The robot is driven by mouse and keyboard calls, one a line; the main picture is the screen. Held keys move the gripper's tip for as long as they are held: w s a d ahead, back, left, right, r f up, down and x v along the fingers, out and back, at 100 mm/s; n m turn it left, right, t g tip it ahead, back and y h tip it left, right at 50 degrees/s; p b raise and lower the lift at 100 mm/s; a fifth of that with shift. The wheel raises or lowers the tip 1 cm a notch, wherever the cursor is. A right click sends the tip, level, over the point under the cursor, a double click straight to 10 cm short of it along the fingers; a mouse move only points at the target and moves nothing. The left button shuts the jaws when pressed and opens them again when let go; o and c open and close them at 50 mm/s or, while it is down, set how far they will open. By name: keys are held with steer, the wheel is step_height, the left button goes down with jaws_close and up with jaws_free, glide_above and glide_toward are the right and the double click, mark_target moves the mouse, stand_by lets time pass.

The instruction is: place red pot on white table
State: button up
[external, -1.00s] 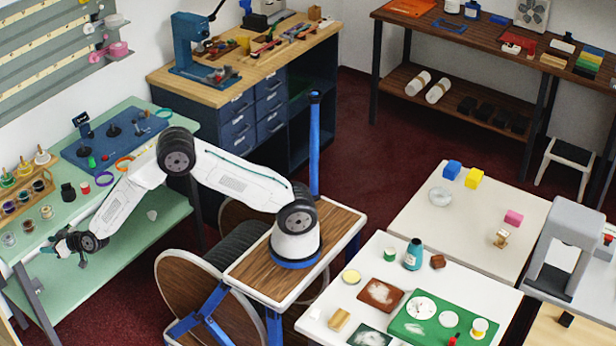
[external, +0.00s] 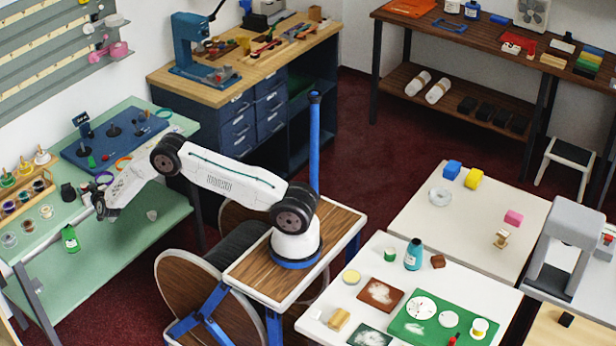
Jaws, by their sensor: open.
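A small red pot (external: 85,187) stands on the green table at the left, beside a dark jar (external: 68,191). My gripper (external: 104,212) points down over the green table, a little to the right of and nearer than the red pot. It is open, and I see nothing held in it. The fingertips are small and dark here. One white table (external: 418,218) stands at the right, with a second white table (external: 368,262) in front of it.
Purple and orange rings and a blue board (external: 115,140) lie behind. Blue and yellow blocks, a pink block and a glass ring occupy the rear white table; its middle is clear.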

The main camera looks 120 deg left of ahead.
steer(key=shift+x, duration=1.1)
steer(key=c, duration=0.8)
steer(key=shift+r, duration=0.1)
